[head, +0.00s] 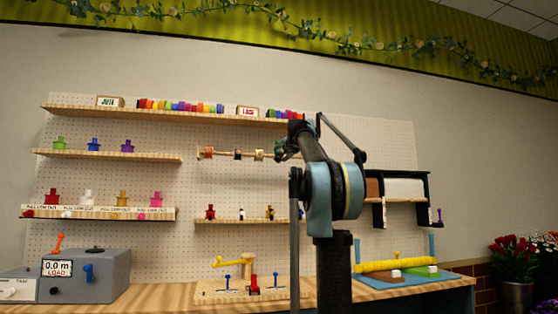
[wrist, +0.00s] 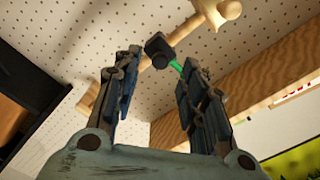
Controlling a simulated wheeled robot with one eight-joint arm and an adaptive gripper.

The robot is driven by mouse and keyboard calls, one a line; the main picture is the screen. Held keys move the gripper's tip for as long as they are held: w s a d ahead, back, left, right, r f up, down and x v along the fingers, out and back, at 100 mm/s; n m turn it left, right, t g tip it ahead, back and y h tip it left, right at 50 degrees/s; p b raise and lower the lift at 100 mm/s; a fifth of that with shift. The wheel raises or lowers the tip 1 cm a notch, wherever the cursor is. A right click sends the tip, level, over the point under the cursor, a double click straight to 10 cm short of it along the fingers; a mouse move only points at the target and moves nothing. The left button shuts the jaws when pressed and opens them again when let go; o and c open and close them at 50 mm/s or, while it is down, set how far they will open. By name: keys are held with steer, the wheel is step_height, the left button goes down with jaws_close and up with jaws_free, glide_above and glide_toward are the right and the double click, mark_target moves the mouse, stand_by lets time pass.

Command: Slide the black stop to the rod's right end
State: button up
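The wooden rod (wrist: 187,31) runs slantwise across the wrist view in front of the white pegboard. The black stop (wrist: 158,48) sits on it, just beyond my fingertips. My gripper (wrist: 157,72) is open, one finger on each side of the stop's line, with no clear grip on it. A thin green piece (wrist: 177,66) shows between the stop and the right-hand finger. In the head view the rod (head: 225,155) carries several spools (head: 238,155) at its left part. My gripper (head: 282,150) is over the rod's right part there and hides the stop and right end.
A shelf with ribbon rolls (head: 180,106) runs above the rod, and a lower shelf (head: 240,222) lies below. A black-framed holder (head: 428,190) stands right of my arm. A pale wooden knob-like piece (wrist: 228,9) shows on the rod in the wrist view.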

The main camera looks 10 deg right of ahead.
steer(key=shift+w+a, duration=0.15)
steer(key=shift+w, duration=1.5)
steer(key=shift+w+a, duration=0.15)
steer(key=shift+w, duration=1.5)
steer(key=shift+c, duration=0.6)
jaws_close()
